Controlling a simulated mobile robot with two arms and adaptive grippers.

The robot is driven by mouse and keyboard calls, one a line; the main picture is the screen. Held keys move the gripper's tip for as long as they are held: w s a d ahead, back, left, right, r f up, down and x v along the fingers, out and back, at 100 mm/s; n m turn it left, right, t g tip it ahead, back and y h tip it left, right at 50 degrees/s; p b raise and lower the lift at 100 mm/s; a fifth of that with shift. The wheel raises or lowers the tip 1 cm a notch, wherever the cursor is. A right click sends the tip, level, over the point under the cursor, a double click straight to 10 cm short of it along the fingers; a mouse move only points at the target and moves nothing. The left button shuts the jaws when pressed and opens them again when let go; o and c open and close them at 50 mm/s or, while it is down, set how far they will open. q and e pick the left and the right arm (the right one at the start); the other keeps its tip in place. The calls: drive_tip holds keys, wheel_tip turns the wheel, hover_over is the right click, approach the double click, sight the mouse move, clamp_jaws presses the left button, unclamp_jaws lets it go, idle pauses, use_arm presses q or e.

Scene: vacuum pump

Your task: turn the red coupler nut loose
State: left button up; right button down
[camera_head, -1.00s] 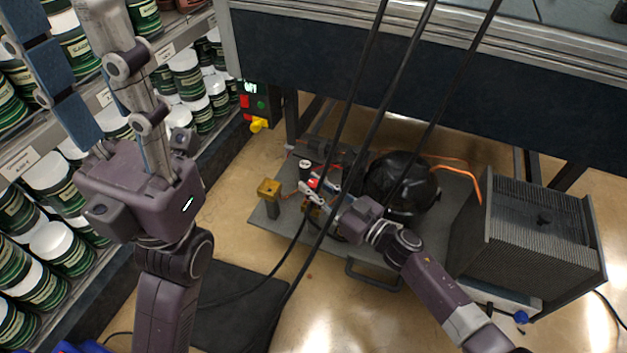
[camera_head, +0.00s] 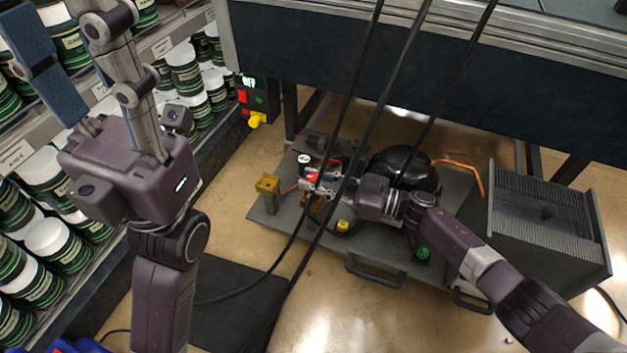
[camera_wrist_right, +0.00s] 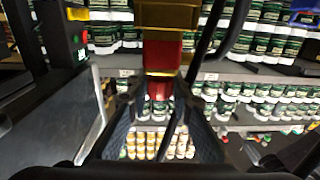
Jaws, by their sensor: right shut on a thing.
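The red coupler nut (camera_head: 313,177) sits among the small fittings at the left of the pump board. In the right wrist view the red nut (camera_wrist_right: 162,57) shows below a brass block, straight ahead between the fingers. My right gripper (camera_head: 314,182) reaches in from the right, with its fingertips at the nut and shut on it. The fingers partly hide the nut in the head view. My left gripper (camera_head: 75,45) is raised at the left, far from the nut, its fingers spread and empty.
Black cables hang across the view in front of the pump board (camera_head: 385,250). A round black vessel (camera_head: 410,170) and a finned grey box (camera_head: 540,235) stand to the right. Shelves of jars (camera_head: 45,235) line the left. A switch box (camera_head: 253,100) reads OFF.

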sight(313, 177)
idle(0.5)
drive_tip(key=c, duration=1.7)
unclamp_jaws()
drive_tip(key=shift+r, duration=4.95)
drive_tip(key=shift+a, duration=0.1)
